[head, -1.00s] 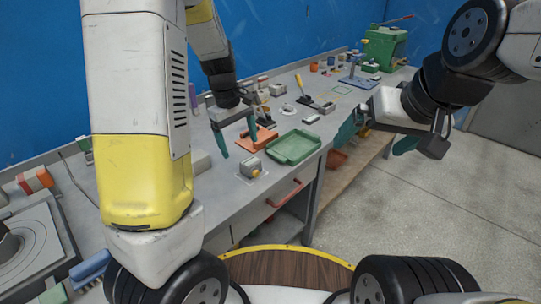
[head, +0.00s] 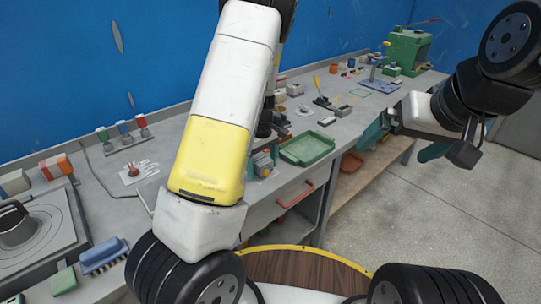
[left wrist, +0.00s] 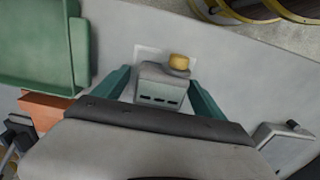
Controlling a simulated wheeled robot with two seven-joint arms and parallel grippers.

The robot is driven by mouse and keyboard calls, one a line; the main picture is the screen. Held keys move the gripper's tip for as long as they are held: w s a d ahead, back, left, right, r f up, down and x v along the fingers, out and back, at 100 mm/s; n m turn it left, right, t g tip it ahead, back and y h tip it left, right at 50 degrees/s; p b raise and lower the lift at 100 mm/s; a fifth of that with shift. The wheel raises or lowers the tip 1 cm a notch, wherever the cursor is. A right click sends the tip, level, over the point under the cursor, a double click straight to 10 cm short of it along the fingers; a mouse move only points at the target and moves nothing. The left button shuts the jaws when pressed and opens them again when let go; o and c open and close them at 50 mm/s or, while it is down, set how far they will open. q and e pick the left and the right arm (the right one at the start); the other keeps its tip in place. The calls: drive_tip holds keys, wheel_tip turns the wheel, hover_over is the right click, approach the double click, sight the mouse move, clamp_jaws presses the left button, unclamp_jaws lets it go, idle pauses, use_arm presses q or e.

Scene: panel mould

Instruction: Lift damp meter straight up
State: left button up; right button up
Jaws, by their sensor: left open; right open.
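The damp meter, a small grey box with a yellow knob (left wrist: 160,84), stands on the grey bench in the left wrist view. In the head view it shows partly (head: 262,164), beside my left arm. My left gripper (left wrist: 157,83) is open, its teal fingers on either side of the meter. I cannot tell whether they touch it. In the head view my arm hides most of that gripper. My right gripper (head: 403,145) is open and empty, at the right, out past the bench's front edge.
A green tray (head: 305,147) is close to the meter; it also shows in the left wrist view (left wrist: 40,45), near an orange block (left wrist: 46,110). Another grey device (left wrist: 285,146) lies at the right there. The bench's front edge is near the meter.

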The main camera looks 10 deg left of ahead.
use_arm(q)
clamp_jaws()
idle(0.4)
